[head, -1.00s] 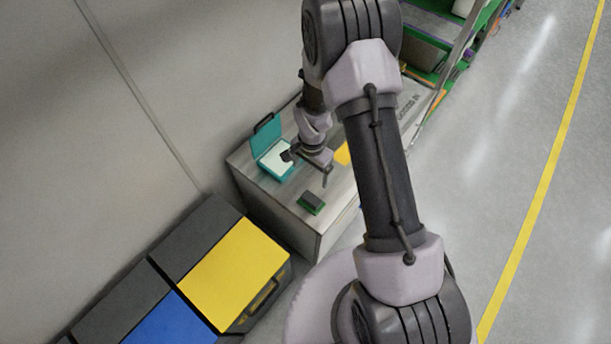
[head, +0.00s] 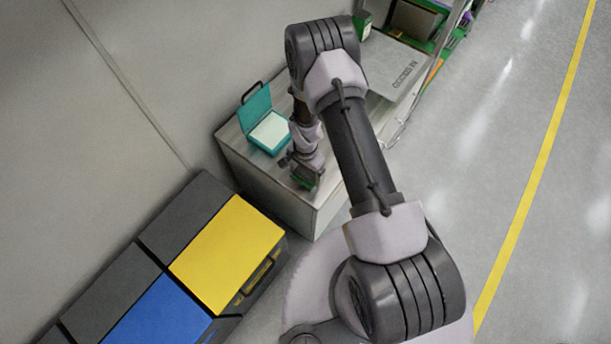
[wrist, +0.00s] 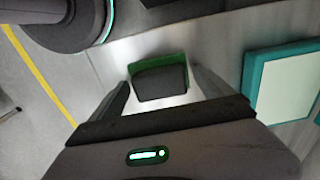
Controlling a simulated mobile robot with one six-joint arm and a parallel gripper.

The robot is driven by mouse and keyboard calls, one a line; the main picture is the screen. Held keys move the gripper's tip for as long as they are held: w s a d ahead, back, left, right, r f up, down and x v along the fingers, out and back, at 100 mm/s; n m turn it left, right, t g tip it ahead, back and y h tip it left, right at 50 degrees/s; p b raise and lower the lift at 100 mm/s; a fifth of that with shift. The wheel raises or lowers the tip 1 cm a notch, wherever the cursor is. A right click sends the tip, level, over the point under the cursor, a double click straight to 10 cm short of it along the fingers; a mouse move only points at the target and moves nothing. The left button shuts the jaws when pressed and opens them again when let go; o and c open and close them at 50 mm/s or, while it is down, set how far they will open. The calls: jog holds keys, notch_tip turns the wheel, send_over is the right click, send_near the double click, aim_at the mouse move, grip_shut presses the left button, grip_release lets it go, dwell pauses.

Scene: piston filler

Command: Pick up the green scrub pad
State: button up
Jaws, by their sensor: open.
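The green scrub pad (wrist: 160,80) has a green layer and a dark block on it. In the wrist view it lies on the bench top between my open fingers, with a finger on each side. My gripper (wrist: 160,92) is open, and I cannot tell whether either finger touches the pad. In the head view my gripper (head: 305,174) is right over the pad (head: 304,182), near the bench's front corner, and hides part of it.
An open teal case (head: 268,131) with a white inside stands behind on the bench (head: 240,157); it also shows in the wrist view (wrist: 283,85). Yellow (head: 228,252) and blue cases with dark parts stand at the lower left.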

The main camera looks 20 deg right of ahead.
aim_at(306, 172)
jog(key=shift+r, duration=0.1)
jog(key=c, duration=1.1)
jog(key=shift+r, duration=0.3)
notch_tip(306, 172, up, 4)
jog(key=shift+s+d+f+p, duration=0.1)
jog(key=shift+f+p, duration=0.15)
jog(key=shift+p, duration=0.8)
jog(key=s+d+p, duration=0.1)
jog(key=s+d, duration=0.2)
jog(key=s, duration=0.1)
jog(key=s+d, duration=0.3)
jog(key=s, duration=0.1)
jog(key=s+d+r+p, duration=0.1)
jog(key=s+d, duration=0.2)
jog(key=s, duration=0.1)
jog(key=shift+s+d+p, duration=0.15)
jog(key=shift+s+p, duration=0.2)
jog(key=shift+s, duration=0.05)
